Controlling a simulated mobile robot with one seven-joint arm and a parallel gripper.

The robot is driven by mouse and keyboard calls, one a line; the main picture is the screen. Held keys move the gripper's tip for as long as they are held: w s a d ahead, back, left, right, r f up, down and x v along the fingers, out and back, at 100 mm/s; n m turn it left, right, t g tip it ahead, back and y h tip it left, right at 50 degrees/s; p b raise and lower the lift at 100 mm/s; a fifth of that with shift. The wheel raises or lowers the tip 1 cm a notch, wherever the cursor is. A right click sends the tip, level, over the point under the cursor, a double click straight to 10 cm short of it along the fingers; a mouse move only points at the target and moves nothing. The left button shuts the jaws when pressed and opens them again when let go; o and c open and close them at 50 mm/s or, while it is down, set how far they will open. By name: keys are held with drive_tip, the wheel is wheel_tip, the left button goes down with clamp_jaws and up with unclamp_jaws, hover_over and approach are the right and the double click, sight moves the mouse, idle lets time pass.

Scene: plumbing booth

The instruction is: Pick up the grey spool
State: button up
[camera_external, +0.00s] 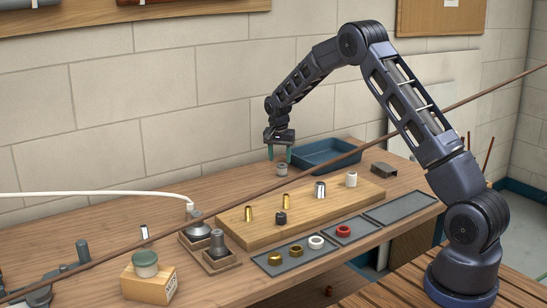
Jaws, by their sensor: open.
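A small grey spool-like piece (282,170) stands upright on the wooden table (130,222) near its back edge, left of the blue tray. It looks like the grey spool, but it is small in this view. My gripper (279,155) points straight down just above it, with its two greenish fingers apart. The fingers hold nothing that I can see. The fingertips appear a little higher than the spool's top; I cannot tell the exact gap.
A blue tray (347,148) lies right of the spool. A wooden board (262,238) with several brass, dark, chrome and white fittings lies in front. Grey mats (275,268) hold coloured rings. A long brown rod (415,120) crosses the view diagonally.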

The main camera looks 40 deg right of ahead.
sight(282, 165)
drive_tip(key=shift+d+f, duration=0.25)
drive_tip(key=shift+f, duration=0.9)
drive_tip(key=shift+d+f, duration=0.25)
drive_tip(key=shift+f, duration=0.9)
drive_tip(key=c, duration=0.7)
drive_tip(key=shift+r, duration=0.1)
